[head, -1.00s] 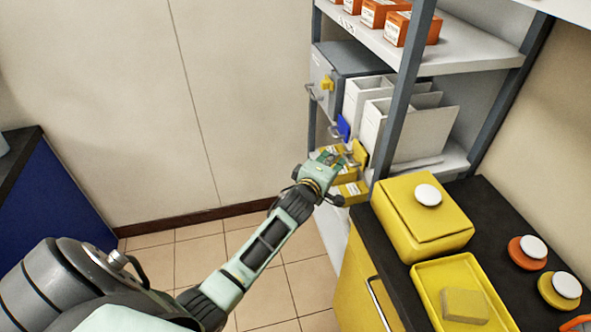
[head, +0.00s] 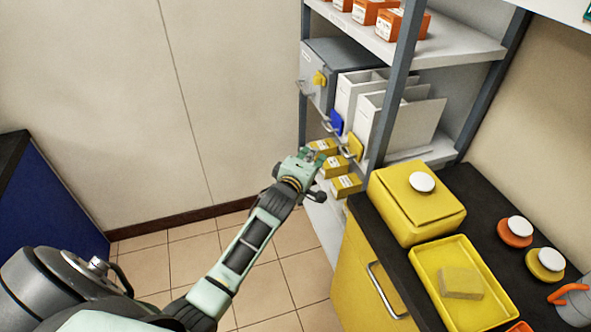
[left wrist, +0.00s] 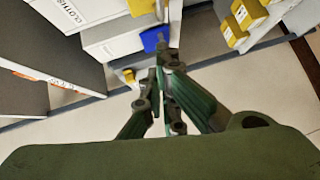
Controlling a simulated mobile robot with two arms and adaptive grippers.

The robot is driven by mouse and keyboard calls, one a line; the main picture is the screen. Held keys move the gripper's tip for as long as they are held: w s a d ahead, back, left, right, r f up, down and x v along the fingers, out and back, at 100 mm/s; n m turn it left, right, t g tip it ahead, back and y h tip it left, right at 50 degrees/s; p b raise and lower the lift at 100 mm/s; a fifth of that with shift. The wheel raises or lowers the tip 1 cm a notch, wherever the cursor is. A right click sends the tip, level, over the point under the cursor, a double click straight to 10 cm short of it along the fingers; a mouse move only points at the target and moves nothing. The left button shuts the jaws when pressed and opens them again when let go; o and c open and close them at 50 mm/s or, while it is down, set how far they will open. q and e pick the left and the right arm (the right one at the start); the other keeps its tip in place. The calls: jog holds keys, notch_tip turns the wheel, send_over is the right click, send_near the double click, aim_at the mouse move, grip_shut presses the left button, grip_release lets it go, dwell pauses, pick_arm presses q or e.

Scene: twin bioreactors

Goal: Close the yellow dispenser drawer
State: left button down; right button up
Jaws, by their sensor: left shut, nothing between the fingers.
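The yellow dispenser drawer front (head: 355,147) is on the nearer of two white dispensers on the middle shelf. I cannot tell whether it stands out from its housing. In the left wrist view a yellow front (left wrist: 140,7) shows at the top edge, partly cut off. My left gripper (head: 318,155) is shut and empty, left of the yellow front in the head view, apart from it in the picture. In the left wrist view its shut fingers (left wrist: 162,60) appear close to the blue drawer front (left wrist: 153,40); contact cannot be told. My right gripper is not in view.
The blue front (head: 336,122) is on the farther dispenser, next to a grey cabinet (head: 345,58). Yellow boxes (head: 346,185) sit below my gripper. A shelf post (head: 392,95) stands right of the yellow front. A yellow bin (head: 420,210) stands on the black counter. Floor to the left is clear.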

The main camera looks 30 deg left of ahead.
pick_arm(q)
jog(key=d+f+v, duration=0.1)
jog(key=v, duration=0.6)
jog(key=s+d+f+m+g+h, duration=0.1)
jog(key=s+f+m+g, duration=0.3)
jog(key=f, duration=0.7)
jog(key=s+d+f+m+g, duration=0.15)
jog(key=s+f, duration=0.35)
jog(key=f, duration=0.6)
jog(key=s+d+f+m+g+h, duration=0.15)
jog(key=s+f+m, duration=0.3)
jog(key=f, duration=0.55)
jog(key=s+f+m+g, duration=0.2)
jog(key=s+f, duration=0.5)
jog(key=s, duration=0.5)
jog(key=s+d+f+m+g, duration=0.1)
jog(key=s+f+m+g, duration=0.2)
jog(key=s+f, duration=0.4)
jog(key=s+d+f+m+g, duration=0.1)
jog(key=s+f+m+g, duration=0.2)
jog(key=s, duration=1.6)
notch_tip(320, 180, down, 4)
jog(key=shift+d+r+m+b, duration=0.15)
jog(key=shift+m+b, duration=0.3)
jog(key=shift+m, duration=0.55)
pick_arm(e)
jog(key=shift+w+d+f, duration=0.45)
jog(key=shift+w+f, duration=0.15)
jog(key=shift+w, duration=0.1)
